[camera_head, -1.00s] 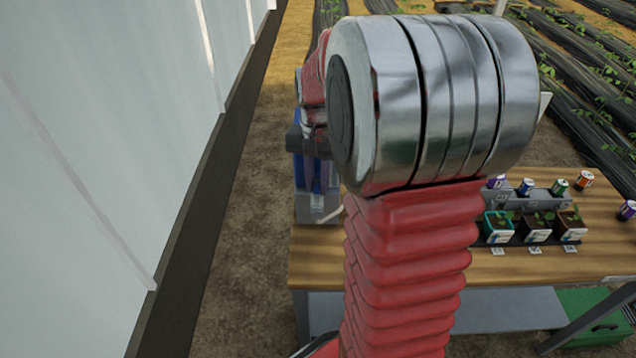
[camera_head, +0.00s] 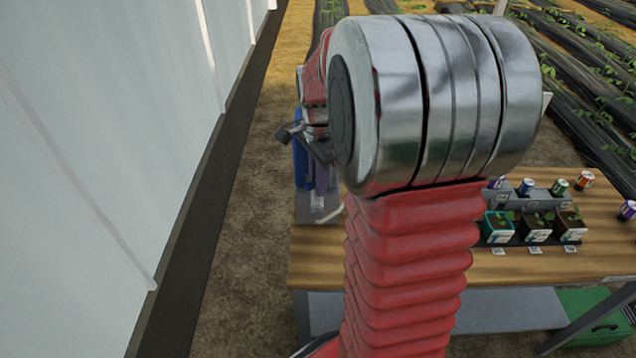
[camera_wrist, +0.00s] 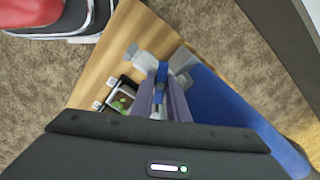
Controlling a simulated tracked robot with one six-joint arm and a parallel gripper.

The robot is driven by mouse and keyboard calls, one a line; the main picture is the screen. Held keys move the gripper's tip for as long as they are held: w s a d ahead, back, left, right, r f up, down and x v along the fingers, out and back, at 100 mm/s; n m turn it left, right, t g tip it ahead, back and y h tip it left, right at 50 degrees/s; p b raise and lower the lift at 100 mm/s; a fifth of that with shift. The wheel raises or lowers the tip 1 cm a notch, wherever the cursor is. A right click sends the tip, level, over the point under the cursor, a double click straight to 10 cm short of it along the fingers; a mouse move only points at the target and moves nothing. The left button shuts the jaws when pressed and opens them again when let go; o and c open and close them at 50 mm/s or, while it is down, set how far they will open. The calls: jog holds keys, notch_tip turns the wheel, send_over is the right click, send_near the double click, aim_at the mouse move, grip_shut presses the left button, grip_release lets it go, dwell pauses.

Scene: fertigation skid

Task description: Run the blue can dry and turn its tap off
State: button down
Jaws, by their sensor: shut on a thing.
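The blue can (camera_head: 300,163) stands at the left end of the wooden bench in the head view, partly hidden by my arm. In the wrist view its long blue side (camera_wrist: 235,112) runs down the right, beside my fingers. My gripper (camera_wrist: 163,66) is shut on a small blue piece (camera_wrist: 162,72), which looks like the tap's handle. In the head view the dark gripper body (camera_head: 305,143) is tilted over the can's top. I cannot see the can's level, the outlet or any flow.
The wooden bench (camera_head: 420,262) carries seedling pots (camera_head: 537,229) and a grey rack (camera_head: 535,200) with small coloured cans on the right. A pale wall (camera_head: 90,170) runs along the left. A green box (camera_head: 590,312) sits below the bench.

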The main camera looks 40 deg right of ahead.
jog(key=m, duration=0.2)
jog(key=f+m, duration=0.1)
jog(key=shift+s+a+m, duration=0.1)
jog(key=shift+a+m, duration=0.2)
jog(key=shift+m, duration=0.1)
jog(key=shift+a+m, duration=0.1)
jog(key=shift+m, duration=1.7)
jog(key=c, duration=1.7)
grip_release()
jog(key=shift+o, duration=0.2)
jog(key=shift+r, duration=0.65)
jog(key=r, duration=0.9)
jog(key=shift+d, duration=0.2)
